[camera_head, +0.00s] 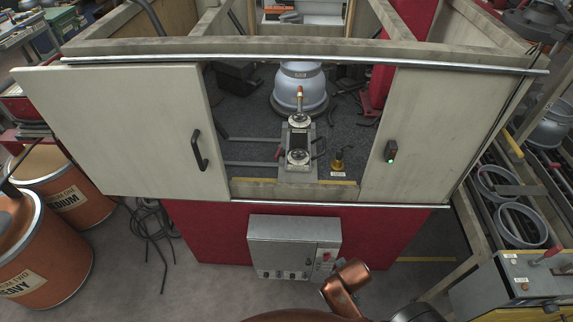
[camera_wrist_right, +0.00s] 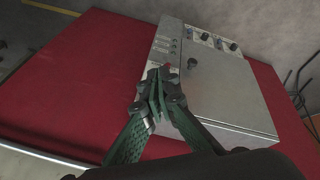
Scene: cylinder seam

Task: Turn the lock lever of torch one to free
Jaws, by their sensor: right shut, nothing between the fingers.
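Inside the booth, a fixture (camera_head: 297,167) with two round clamp-like parts stands in the opening in the head view. A small red-tipped lever (camera_head: 279,153) shows at its left side. I cannot tell which part is torch one or how its lock lever is set. A grey cylinder (camera_head: 300,90) stands behind the fixture. My right gripper (camera_wrist_right: 157,84) is shut and empty in the right wrist view. It is in front of the grey control box (camera_wrist_right: 215,88), well outside the opening; whether it touches the box is unclear. My left gripper is not in view.
The left sliding door (camera_head: 120,130) and right door panel (camera_head: 425,135) flank the opening. The control box also shows on the red front wall in the head view (camera_head: 285,235). A small brass part (camera_head: 338,162) stands right of the fixture. Orange drums (camera_head: 60,185) stand at left.

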